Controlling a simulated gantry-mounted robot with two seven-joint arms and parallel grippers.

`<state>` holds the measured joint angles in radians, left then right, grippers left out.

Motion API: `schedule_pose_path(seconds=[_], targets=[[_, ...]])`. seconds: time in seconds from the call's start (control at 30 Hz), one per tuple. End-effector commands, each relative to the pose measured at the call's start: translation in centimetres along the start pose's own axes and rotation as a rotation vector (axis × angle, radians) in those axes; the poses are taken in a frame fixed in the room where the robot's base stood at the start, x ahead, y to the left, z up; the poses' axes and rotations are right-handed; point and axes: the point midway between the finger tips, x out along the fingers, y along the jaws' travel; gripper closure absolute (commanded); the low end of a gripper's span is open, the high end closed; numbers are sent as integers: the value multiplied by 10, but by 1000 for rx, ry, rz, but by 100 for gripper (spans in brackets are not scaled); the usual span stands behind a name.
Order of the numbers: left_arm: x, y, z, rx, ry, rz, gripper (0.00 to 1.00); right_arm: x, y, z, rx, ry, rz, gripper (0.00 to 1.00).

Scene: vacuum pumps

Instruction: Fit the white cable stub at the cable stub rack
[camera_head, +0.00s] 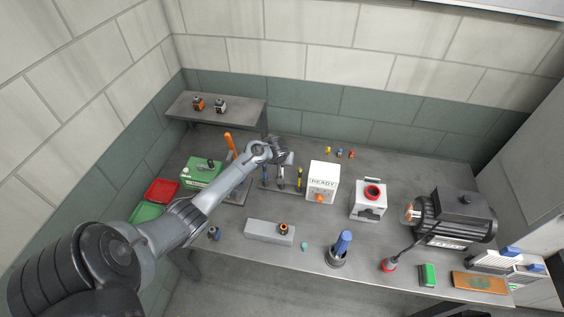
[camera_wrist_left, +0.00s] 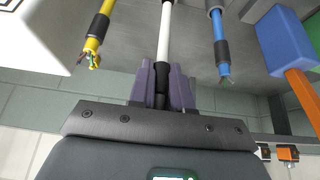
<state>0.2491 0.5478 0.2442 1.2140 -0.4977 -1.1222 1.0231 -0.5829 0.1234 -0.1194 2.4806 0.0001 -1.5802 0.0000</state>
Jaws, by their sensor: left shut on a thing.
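The white cable stub (camera_wrist_left: 167,32) is between the purple fingers of my left gripper (camera_wrist_left: 163,85), which is shut on the stub's dark end. In the head view my left gripper (camera_head: 281,160) is over the cable stub rack (camera_head: 269,187) at the back of the table. A yellow stub (camera_wrist_left: 96,35) and a blue stub (camera_wrist_left: 220,45) with bare wire ends flank the white one, apart from the fingers. I cannot tell whether the white stub is seated in the rack. My right gripper is not in view.
A white READY box (camera_head: 322,183) stands right of the rack. A green box (camera_head: 201,174) and an orange handle (camera_head: 230,146) stand left. A grey block (camera_head: 268,231) lies in front. A motor (camera_head: 455,217) is at the right. A shelf (camera_head: 217,105) is behind.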

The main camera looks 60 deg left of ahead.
Motion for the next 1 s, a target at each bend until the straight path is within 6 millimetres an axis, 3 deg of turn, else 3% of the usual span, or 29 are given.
schedule_pose_path(seconds=[1.0], targets=[[39,0,21,0,0,0,100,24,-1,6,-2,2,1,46]])
